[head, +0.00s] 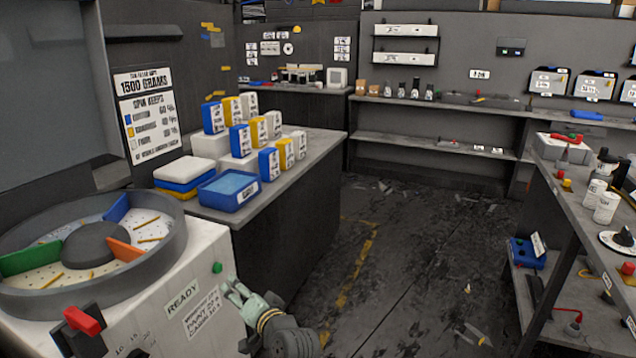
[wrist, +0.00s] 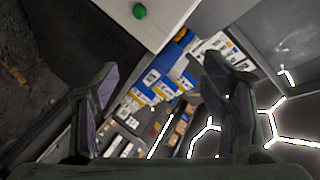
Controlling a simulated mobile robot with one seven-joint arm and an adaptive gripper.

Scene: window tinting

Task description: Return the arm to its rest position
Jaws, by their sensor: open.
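My gripper (head: 238,293) shows at the bottom middle of the head view, with my wrist behind it at the lower edge. It is beside the front right side of the white machine (head: 205,262), near the "READY" label. In the wrist view my gripper (wrist: 160,90) has its two dark fingers wide apart, with nothing between them. The green button (head: 217,267) on the machine is just above my gripper in the head view. It also shows at the top of the wrist view (wrist: 139,12). Most of my arm is out of view.
A round drum (head: 170,225) with coloured dividers tops the machine, and a red lever (head: 82,320) is on its front. A counter (head: 318,150) holds blue, yellow and white boxes and a blue tray (head: 229,189). A cluttered bench (head: 590,225) stands right. The floor (head: 410,250) between is open, with scattered debris.

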